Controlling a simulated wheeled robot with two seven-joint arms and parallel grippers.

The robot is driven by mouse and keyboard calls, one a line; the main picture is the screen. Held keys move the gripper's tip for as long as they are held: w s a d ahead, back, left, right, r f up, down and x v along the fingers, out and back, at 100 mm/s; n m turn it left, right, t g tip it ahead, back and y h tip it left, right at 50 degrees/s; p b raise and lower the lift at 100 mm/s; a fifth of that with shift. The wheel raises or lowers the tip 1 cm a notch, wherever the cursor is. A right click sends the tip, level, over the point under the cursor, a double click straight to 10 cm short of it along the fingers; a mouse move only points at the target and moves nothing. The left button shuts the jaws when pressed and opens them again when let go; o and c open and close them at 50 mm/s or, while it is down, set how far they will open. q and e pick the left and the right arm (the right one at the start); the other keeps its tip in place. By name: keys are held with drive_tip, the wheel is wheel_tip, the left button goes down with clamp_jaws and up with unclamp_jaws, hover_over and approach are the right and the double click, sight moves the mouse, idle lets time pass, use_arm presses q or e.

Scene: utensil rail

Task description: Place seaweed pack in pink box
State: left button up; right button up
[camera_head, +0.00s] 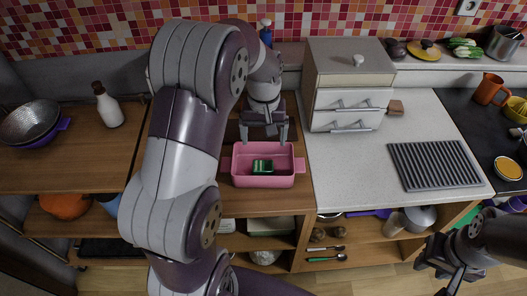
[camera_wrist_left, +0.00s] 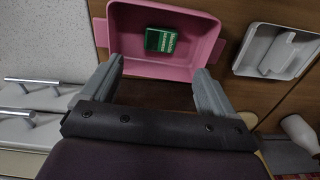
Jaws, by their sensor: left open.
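The seaweed pack, a small green pack (camera_head: 262,166), lies inside the pink box (camera_head: 264,181) on the wooden counter. In the left wrist view the green pack (camera_wrist_left: 160,40) rests on the floor of the pink box (camera_wrist_left: 204,52), near its far wall. My left gripper (camera_head: 264,143) is over the back edge of the box, with its fingers apart and nothing between them. In the left wrist view its fingers (camera_wrist_left: 155,88) are spread at the box's near side, clear of the pack. My right gripper (camera_head: 455,277) is low at the right; its finger opening is unclear.
A white drawer unit (camera_head: 347,98) stands right of the box. A dark ribbed mat (camera_head: 435,165) lies on the light counter. A white bottle (camera_head: 107,106) and a metal colander (camera_head: 30,121) stand at the left. A white tray (camera_wrist_left: 275,52) lies beside the box.

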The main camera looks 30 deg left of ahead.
use_arm(q)
drive_tip(key=s+d+f+m+t, duration=0.1)
drive_tip(key=s+d+m, duration=0.4)
drive_tip(key=s, duration=0.8)
drive_tip(key=d, duration=0.2)
drive_tip(key=shift+d+f, duration=0.15)
drive_tip(key=shift+d, duration=0.2)
